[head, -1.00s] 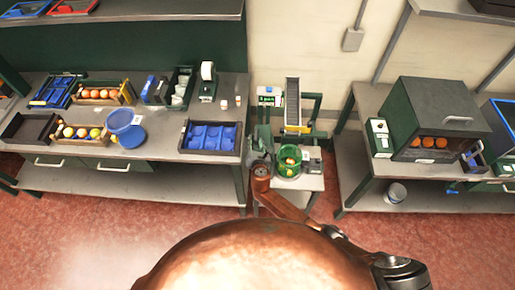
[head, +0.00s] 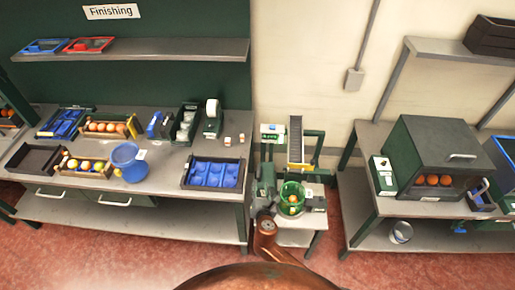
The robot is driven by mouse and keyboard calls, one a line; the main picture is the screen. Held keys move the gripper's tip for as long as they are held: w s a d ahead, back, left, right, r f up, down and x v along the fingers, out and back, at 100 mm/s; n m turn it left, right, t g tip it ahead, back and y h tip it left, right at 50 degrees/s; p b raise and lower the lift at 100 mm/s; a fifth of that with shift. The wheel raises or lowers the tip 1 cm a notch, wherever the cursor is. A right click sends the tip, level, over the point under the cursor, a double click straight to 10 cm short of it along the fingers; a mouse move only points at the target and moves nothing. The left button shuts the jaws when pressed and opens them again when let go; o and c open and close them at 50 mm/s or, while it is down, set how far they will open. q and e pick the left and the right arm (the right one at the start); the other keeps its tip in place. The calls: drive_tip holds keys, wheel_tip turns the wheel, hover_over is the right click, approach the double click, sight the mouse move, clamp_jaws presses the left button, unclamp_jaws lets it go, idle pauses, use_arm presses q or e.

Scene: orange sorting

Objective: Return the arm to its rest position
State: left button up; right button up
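My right arm (head: 268,240), copper-coloured, reaches up from the bottom centre of the head view. Its dark gripper (head: 266,197) is small in the picture, just left of a green see-through container (head: 291,207) with orange and yellow fruit in it. I cannot make out the fingers, whether they are open or shut, or whether they touch the container. A large copper part of my own body fills the bottom centre. My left gripper is not in view.
The left workbench (head: 160,184) carries a blue bucket (head: 130,170), a tray with blue inserts (head: 212,172) and crates of fruit. A small stand with a chute (head: 295,140) is behind the gripper. A dark green box (head: 435,140) with oranges stands on the right bench. Red floor lies between.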

drive_tip(key=shift+f, duration=0.1)
drive_tip(key=s+d+f+m+g+b, duration=0.2)
drive_tip(key=s+d+f+m, duration=0.3)
drive_tip(key=f, duration=0.8)
drive_tip(key=s+d+f+m+g+b, duration=0.3)
drive_tip(key=s+d+f, duration=0.3)
drive_tip(key=f, duration=0.7)
drive_tip(key=s+d+f+m+g+b, duration=0.2)
drive_tip(key=s+d+f+m, duration=0.35)
drive_tip(key=f, duration=0.75)
drive_tip(key=s+d+f+m+g+b, duration=0.2)
drive_tip(key=s+f+m, duration=0.3)
drive_tip(key=s, duration=0.9)
drive_tip(key=s+d+f+m+g+b, duration=0.2)
drive_tip(key=s+d+f+m, duration=0.3)
drive_tip(key=s+f, duration=0.6)
drive_tip(key=s+d+f+m+g+b, duration=0.2)
drive_tip(key=s+f+m, duration=0.4)
drive_tip(key=s, duration=1.1)
wheel_tip(320, 180, down, 3)
drive_tip(key=shift+s+d+r+m+b, duration=0.15)
drive_tip(key=shift+s+d+m+b, duration=0.25)
drive_tip(key=shift+d, duration=0.85)
